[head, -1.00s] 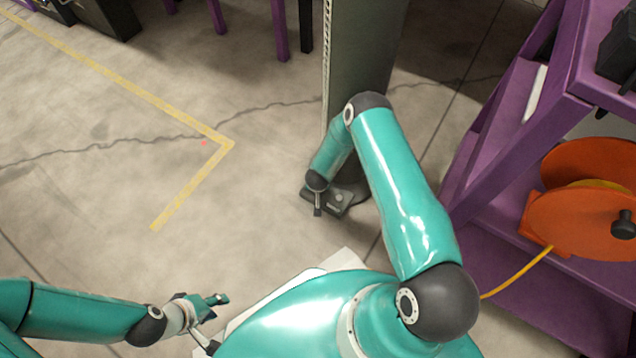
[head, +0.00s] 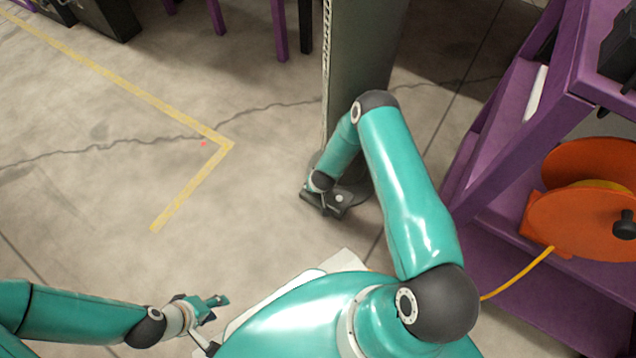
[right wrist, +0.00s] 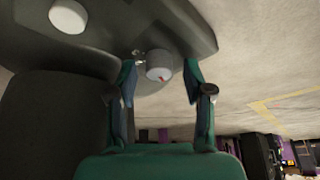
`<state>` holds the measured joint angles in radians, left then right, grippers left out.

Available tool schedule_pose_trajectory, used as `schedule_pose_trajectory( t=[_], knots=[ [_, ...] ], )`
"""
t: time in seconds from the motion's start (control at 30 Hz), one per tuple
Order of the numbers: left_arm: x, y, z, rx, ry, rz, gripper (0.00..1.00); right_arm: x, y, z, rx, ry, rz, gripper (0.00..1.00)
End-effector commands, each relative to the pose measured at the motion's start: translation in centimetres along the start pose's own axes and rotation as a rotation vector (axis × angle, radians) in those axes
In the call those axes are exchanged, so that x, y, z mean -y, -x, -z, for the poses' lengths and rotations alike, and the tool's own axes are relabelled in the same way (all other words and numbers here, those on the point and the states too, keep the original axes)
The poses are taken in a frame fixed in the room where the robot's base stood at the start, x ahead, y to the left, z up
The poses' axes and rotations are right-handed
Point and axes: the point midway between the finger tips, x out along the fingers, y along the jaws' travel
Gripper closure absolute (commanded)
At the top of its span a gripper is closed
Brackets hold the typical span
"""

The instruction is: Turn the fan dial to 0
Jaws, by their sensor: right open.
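My right gripper (right wrist: 160,75) is open, with one finger on each side of the dial in that picture. I cannot tell whether the fingers touch it. In the head view the dark base (head: 331,208) stands on the floor, and my right wrist hides part of it. My left gripper (head: 215,307) is at the lower left, empty, its fingers apart.
A larger pale round knob (right wrist: 68,16) sits on the same base. A dark column (head: 362,70) rises behind my right arm. A purple shelf (head: 515,150) with an orange cable reel (head: 575,220) stands at the right. The floor on the left is clear, with yellow tape (head: 190,188).

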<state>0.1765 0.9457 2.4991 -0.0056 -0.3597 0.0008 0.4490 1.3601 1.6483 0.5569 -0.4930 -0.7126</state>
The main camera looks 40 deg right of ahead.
Motion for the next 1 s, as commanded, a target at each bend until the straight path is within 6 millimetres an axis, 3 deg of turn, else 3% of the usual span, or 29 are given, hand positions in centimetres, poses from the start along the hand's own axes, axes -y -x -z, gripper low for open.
schedule_pose_trajectory(
  t=[0.27,0.5,0.7,1.0],
  knots=[
    [0.0,0.0,0.0,0.000,0.000,0.000,0.60,0.0,2.8,0.2,-0.001,0.001,0.001,0.49],
    [0.0,0.0,0.0,0.000,0.000,0.000,0.60,0.1,7.6,0.2,-0.003,0.003,0.001,0.49],
    [0.0,0.0,0.0,0.000,0.000,0.000,0.60,0.1,10.7,0.2,-0.001,0.001,0.001,0.49],
    [0.0,0.0,0.0,0.000,0.000,0.000,0.60,0.1,11.8,0.1,0.000,0.001,0.000,0.49]
  ],
)
